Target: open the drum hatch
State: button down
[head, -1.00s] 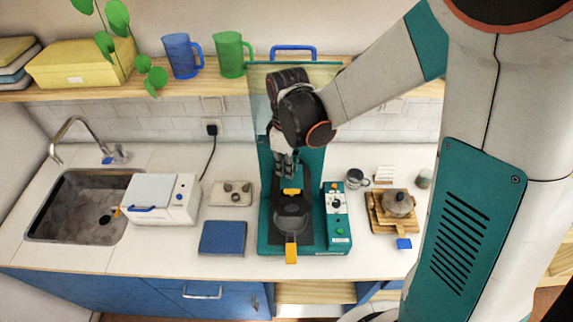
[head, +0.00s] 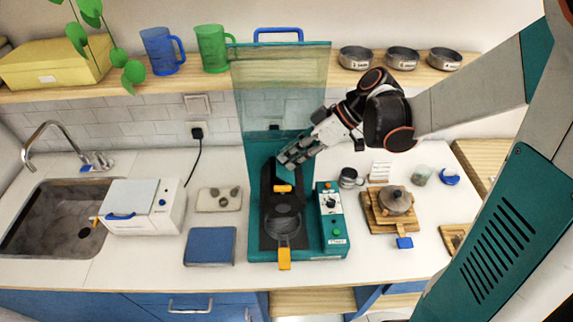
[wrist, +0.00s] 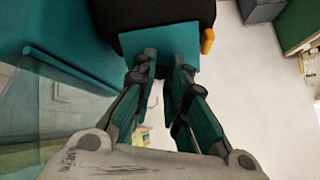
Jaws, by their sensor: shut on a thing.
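The teal machine (head: 256,170) stands mid-counter with a clear panel (head: 280,88) at its upper part. On its black bed is a dark round part (head: 283,215) with an orange handle (head: 284,258). I cannot tell which part is the drum hatch. My gripper (head: 286,160) reaches in from the right, tilted, below the clear panel. In the wrist view its fingertips (wrist: 164,66) are closed on the edge of a small teal block (wrist: 163,40) above the black bed (wrist: 150,14). The fingers hide part of the block in the head view.
A control box (head: 331,215) stands at the machine's right, then a cup (head: 349,178) and a pot (head: 395,200) on a wooden board. A white box (head: 140,208) and blue pad (head: 210,246) are left. A shelf (head: 205,85) with mugs runs behind.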

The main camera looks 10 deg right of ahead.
aim_at(284, 165)
jog(key=d+y+b, duration=0.1)
jog(key=y+b, duration=0.1)
jog(key=b, duration=0.1)
jog(key=d+f+y+b, duration=0.1)
jog(key=b, duration=0.2)
jog(key=d+t+y+b, duration=0.1)
jog(key=y+b, duration=0.1)
jog(key=shift+s+d+f+y+b, duration=0.1)
jog(key=shift+s+f+y+b, duration=0.2)
jog(key=shift+f+b, duration=0.1)
jog(key=d+y+b, duration=0.1)
jog(key=y+b, duration=0.1)
jog(key=b, duration=0.2)
jog(key=f+t+y+b, duration=0.1)
jog(key=y+b, duration=0.2)
jog(key=b, duration=0.2)
jog(key=d+f+y+b, duration=0.1)
jog(key=y+b, duration=0.1)
jog(key=b, duration=0.2)
jog(key=shift+s+d+t, duration=0.25)
jog(key=shift+d+t, duration=0.05)
jog(key=shift+y, duration=0.4)
jog(key=c, duration=1.6)
grip_release()
jog(key=shift+o, duration=0.2)
jog(key=shift+d, duration=0.1)
